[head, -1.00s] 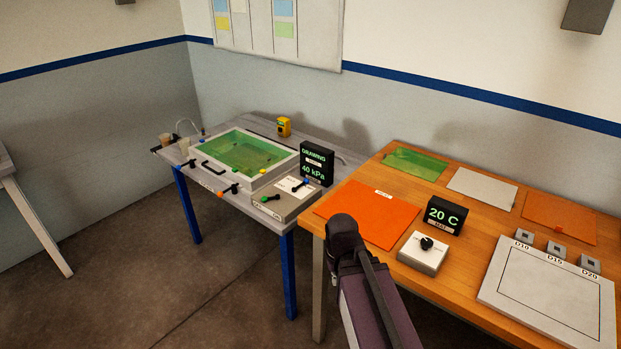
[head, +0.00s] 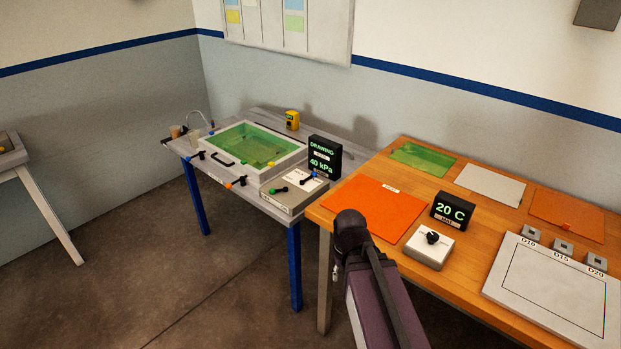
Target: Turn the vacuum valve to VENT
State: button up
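A light grey valve box (head: 281,203) sits at the front right corner of the grey bench. A black display (head: 325,157) behind the box reads "DRAWING" and "40 kPa". My gripper is not in view. Only dark links of my arm show at the bottom centre, in front of the benches and apart from the valve box.
Left of the valve box is a white-framed bath (head: 298,160) with green content, a black handle and coloured clamps. A yellow device (head: 292,120) stands behind it. The wooden bench (head: 468,251) at right holds an orange mat (head: 375,205), a "20 C" display (head: 452,210) and a knob box (head: 429,247).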

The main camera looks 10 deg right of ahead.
aim_at(313, 173)
jog(key=k, duration=1.3)
jog(key=z, duration=0.3)
jog(key=i, duration=1.7)
jog(key=u, duration=0.5)
jog(key=i, duration=0.65)
